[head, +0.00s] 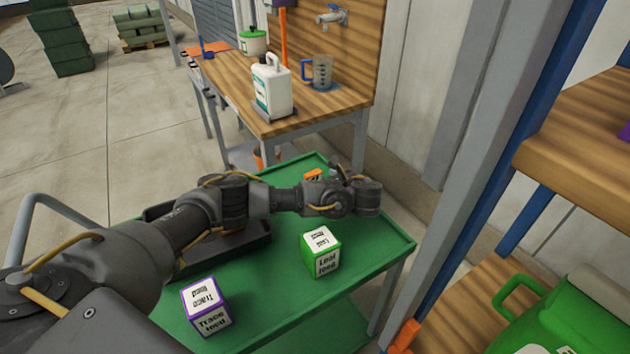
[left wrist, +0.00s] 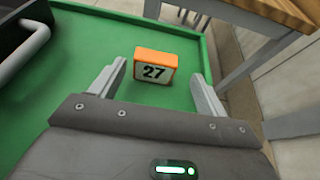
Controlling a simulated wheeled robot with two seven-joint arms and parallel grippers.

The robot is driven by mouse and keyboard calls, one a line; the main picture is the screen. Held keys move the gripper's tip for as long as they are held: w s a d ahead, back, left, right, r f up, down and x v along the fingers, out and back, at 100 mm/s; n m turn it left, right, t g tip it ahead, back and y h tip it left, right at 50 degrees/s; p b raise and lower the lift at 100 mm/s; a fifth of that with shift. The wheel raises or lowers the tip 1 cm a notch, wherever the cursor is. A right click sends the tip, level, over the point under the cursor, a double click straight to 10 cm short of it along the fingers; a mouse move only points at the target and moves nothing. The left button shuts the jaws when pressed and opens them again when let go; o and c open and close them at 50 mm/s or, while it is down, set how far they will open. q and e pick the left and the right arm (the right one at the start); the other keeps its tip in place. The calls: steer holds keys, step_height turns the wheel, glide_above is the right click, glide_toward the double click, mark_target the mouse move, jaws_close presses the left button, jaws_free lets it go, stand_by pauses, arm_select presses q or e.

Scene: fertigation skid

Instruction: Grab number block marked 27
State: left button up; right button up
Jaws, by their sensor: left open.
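The number block marked 27 (left wrist: 154,72) is orange with a white face and black digits. It stands on the green table (left wrist: 130,20) between and just beyond my left gripper's fingertips in the left wrist view. My left gripper (left wrist: 160,85) is open and empty, with one finger towards each side of the block. In the head view the block (head: 313,174) shows only as a small orange piece behind my left arm. My left gripper is mostly hidden there behind its own wrist (head: 350,190). My right gripper is not in view.
A purple-edged Trace feed cube (head: 206,306) and a green-edged Leaf feed cube (head: 321,252) stand on the table's near part. A dark tray (head: 235,248) with a handle lies left of the block. A wooden bench (head: 335,100) with containers stands behind.

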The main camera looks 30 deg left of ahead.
mark_target(315, 177)
arm_select(q)
steer(key=a, duration=0.3)
steer(key=shift+w+f, duration=0.35)
steer(key=shift+f, duration=0.05)
steer(key=shift+w+a+f, duration=0.2)
steer(key=shift+a, duration=0.25)
steer(key=shift+d, duration=0.1)
steer(key=c, duration=1)
steer(key=shift+c, duration=0.2)
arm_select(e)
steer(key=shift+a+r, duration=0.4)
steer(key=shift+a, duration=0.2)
arm_select(q)
steer(key=shift+r, duration=0.1)
